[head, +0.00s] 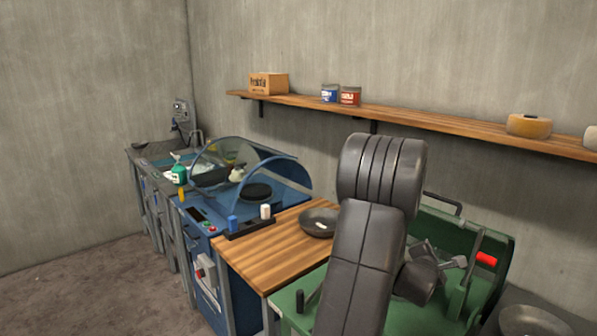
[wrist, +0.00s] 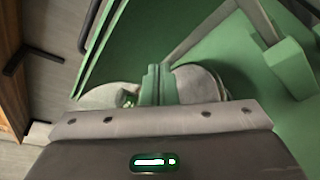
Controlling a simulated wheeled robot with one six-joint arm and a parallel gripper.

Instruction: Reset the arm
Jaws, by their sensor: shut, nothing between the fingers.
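My dark grey arm rises through the right half of the head view and bends over at the top. My gripper (head: 458,263) is at its end, small and partly hidden behind the arm, beside the green machine (head: 492,250). It is shut and holds nothing. In the wrist view, the green machine (wrist: 225,45) fills much of the background, close beyond the gripper's grey mount.
A dark bowl (head: 319,222) rests on the wooden worktop (head: 270,250). The blue machine (head: 280,190) with a clear curved cover stands left of it. A wall shelf (head: 430,120) carries a box (head: 268,84), two cans and rounded items. Floor is open at lower left.

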